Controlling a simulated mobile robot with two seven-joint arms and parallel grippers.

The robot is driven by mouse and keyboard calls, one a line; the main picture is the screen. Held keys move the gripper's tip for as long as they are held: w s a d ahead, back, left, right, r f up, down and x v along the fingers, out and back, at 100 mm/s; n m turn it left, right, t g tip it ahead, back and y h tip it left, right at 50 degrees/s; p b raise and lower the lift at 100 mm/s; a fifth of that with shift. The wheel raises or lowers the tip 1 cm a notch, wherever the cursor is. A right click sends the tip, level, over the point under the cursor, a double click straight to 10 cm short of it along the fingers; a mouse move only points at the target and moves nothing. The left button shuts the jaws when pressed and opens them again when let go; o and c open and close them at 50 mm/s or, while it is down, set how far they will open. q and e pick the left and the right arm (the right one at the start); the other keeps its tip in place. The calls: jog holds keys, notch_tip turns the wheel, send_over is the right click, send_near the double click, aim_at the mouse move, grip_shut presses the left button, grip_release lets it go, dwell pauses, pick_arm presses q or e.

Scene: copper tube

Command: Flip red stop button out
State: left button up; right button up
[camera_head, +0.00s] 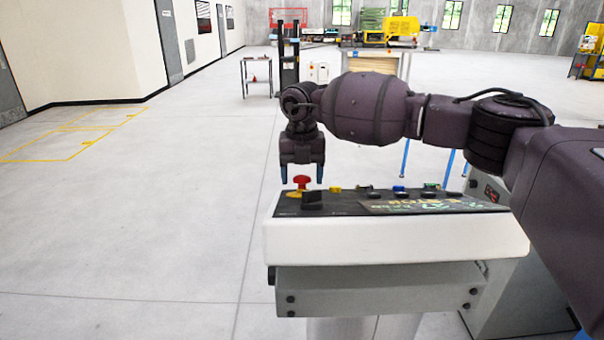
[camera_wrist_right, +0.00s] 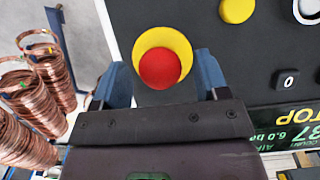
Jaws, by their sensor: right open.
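The red stop button (camera_head: 302,181) has a yellow collar and stands at the left end of the control panel (camera_head: 345,207). In the right wrist view the red cap (camera_wrist_right: 159,69) sits inside its yellow ring (camera_wrist_right: 186,46). My right gripper (camera_head: 302,178) points down just above the button, with its blue fingers apart. In the right wrist view the two fingers (camera_wrist_right: 160,75) stand on either side of the button, and the cap shows between them. I cannot tell whether they touch it. My left gripper is not in view.
Beside the stop button are a black knob (camera_head: 313,199), a yellow button (camera_head: 335,189) and a blue button (camera_head: 399,188). Copper coils (camera_wrist_right: 28,110) show left of the panel in the right wrist view. The floor (camera_head: 130,220) left of the panel is clear.

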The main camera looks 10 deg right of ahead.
jog(key=c, duration=1.2)
jog(key=shift+w+r+p, duration=0.2)
jog(key=shift+r+p, duration=0.1)
jog(key=shift+r, duration=0.3)
jog(key=shift+c, duration=0.2)
jog(key=shift+w+r, duration=0.15)
jog(key=o, duration=1)
jog(key=shift+o, duration=1.2)
notch_tip(320, 180, up, 11)
jog(key=b, duration=0.1)
